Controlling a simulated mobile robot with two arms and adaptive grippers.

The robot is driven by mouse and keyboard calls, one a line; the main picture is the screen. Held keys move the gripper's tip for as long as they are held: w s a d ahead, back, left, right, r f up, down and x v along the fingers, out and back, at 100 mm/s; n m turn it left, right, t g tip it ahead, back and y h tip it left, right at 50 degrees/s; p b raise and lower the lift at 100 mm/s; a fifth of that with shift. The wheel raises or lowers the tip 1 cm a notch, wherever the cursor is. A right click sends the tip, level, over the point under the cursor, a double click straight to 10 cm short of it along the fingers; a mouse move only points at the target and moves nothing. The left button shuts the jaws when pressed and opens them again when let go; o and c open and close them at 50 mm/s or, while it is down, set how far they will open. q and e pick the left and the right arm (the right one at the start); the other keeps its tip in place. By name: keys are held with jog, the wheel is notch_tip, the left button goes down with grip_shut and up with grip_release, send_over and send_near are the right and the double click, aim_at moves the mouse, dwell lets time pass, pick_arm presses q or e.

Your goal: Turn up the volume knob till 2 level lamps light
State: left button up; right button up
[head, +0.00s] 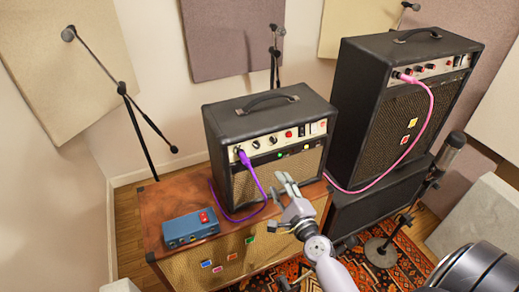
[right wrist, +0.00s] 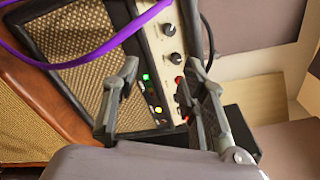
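The small black amp (head: 268,118) stands on a wooden cabinet, with a pale control panel across its front. Black knobs (head: 256,144) sit on the panel, left of red controls; two knobs (right wrist: 173,57) show clearly in the right wrist view. I cannot read which is volume. Below the panel, a green lamp (head: 279,155) and a yellow lamp (head: 306,147) show bright; the right wrist view also shows green (right wrist: 146,76) and yellow (right wrist: 157,110) lamps. My right gripper (head: 285,182) is open and empty in front of the amp, apart from the knobs. My left gripper is out of view.
A purple cable (head: 255,179) plugs into the panel's left end and hangs in front of the amp. A blue pedal box (head: 190,228) lies on the cabinet (head: 160,200). A taller amp (head: 400,95) with a pink cable (head: 421,128) stands right. A microphone (head: 450,150) stands farther right.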

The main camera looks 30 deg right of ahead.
jog(key=m, duration=0.3)
jog(key=m+p, duration=0.3)
jog(key=m, duration=0.7)
send_near(258, 146)
jog(key=w, duration=0.8)
jog(key=shift+d+f, duration=0.2)
jog(key=shift+d, duration=0.1)
jog(key=shift+c, duration=0.4)
grip_shut()
